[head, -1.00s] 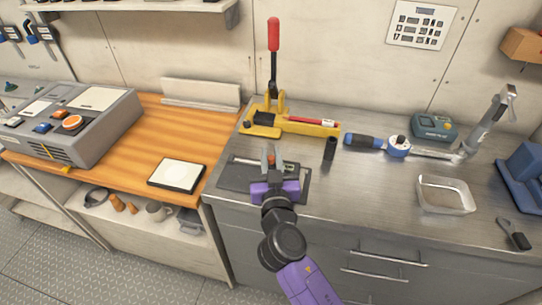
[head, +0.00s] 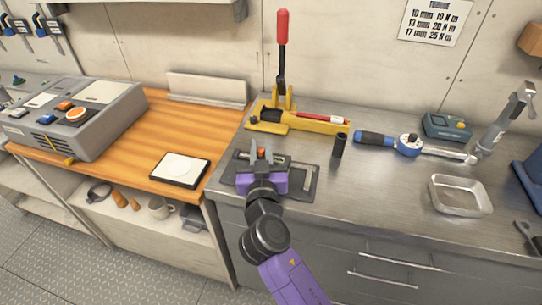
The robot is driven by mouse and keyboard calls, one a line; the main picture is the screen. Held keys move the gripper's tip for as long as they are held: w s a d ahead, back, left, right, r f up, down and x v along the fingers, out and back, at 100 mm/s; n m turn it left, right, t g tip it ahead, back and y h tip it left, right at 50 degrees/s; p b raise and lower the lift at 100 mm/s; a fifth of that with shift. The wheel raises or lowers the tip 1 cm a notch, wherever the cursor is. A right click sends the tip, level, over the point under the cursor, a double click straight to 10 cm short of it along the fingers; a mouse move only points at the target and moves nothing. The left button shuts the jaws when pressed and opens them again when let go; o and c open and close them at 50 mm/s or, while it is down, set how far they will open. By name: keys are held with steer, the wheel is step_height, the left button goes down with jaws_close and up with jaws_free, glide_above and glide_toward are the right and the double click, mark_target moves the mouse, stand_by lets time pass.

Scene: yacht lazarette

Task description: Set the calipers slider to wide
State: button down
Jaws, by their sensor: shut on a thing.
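The calipers (head: 281,159) lie along the back of a dark flat mat or tray (head: 296,190) on the left end of the steel counter. My purple gripper (head: 261,154) comes from the front and covers the middle of the calipers. Its two grey fingertips are shut on the calipers slider, and a small orange part shows between them. The calipers' beam shows a little to either side of the fingers. The jaws and the scale are too small or too hidden to read.
A yellow press with a red-handled lever (head: 283,60) stands just behind the mat. A black cylinder (head: 339,146), a torque wrench (head: 409,146) and a metal tray (head: 460,195) are to the right. A wooden bench with a white pad (head: 181,168) lies left.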

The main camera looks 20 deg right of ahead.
mark_target(261, 153)
steer(key=c, duration=1.3)
jaws_free()
steer(key=b+v, duration=0.1)
steer(key=v, duration=0.5)
steer(key=shift+s+a+f, duration=0.15)
steer(key=shift+s, duration=0.15)
steer(key=shift+s+a, duration=0.15)
steer(key=shift+s, duration=0.45)
